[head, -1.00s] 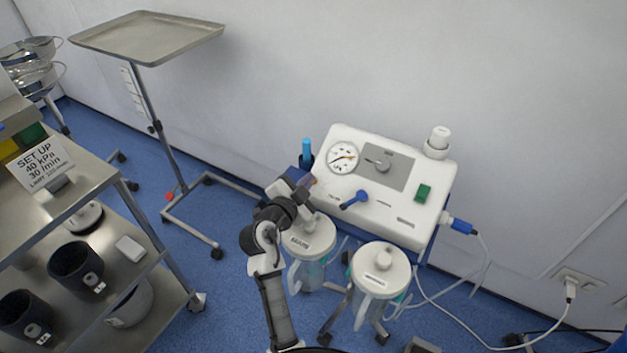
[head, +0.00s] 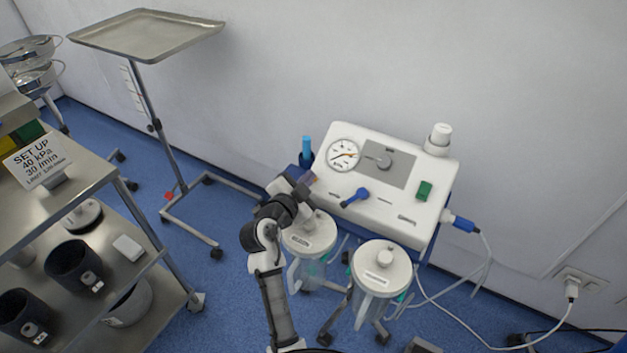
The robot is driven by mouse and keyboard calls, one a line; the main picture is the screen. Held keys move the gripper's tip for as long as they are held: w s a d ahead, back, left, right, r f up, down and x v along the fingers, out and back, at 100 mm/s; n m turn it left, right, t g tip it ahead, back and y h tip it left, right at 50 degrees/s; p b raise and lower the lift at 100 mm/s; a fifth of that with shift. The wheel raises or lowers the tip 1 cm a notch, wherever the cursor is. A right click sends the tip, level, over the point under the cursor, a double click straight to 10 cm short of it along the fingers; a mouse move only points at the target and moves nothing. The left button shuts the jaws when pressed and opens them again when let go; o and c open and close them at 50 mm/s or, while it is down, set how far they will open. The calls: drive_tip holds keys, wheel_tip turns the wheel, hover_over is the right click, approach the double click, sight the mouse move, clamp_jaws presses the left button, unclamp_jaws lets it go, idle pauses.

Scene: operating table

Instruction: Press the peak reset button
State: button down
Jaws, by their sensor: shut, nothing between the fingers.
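The white suction unit (head: 345,212) stands by the wall, its sloping panel facing up. I cannot make out a peak reset button; the labels are too small to read, and my gripper hides part of the panel's left edge. My gripper (head: 309,179) is shut and empty at that edge, below and left of the gauge. I cannot tell whether it touches the panel.
Two lidded jars (head: 309,234) (head: 381,265) hang below the unit, close to my arm. A steel cart (head: 95,185) with a "SET UP 40 kPa 30 l/min" sign (head: 37,161) is at left. A tray stand (head: 147,35) is behind. A cable (head: 520,347) runs to the wall socket.

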drive_tip(key=shift+w+d+f+b, duration=0.1)
drive_tip(key=shift+d+f+b, duration=0.15)
drive_tip(key=shift+f+b, duration=0.2)
drive_tip(key=shift+w+d+f+b, duration=0.1)
drive_tip(key=shift+d+f+b, duration=0.2)
drive_tip(key=shift+f, duration=0.15)
idle(1.2)
drive_tip(key=shift+s+a+r, duration=0.35)
drive_tip(key=shift+s+r, duration=0.1)
drive_tip(key=shift+r, duration=0.3)
drive_tip(key=r, duration=0.1)
drive_tip(key=s+a+r+p, duration=0.1)
drive_tip(key=r, duration=0.1)
drive_tip(key=s+a+r+p, duration=0.1)
drive_tip(key=shift+s+r, duration=0.15)
drive_tip(key=shift+s, duration=0.05)
idle(0.8)
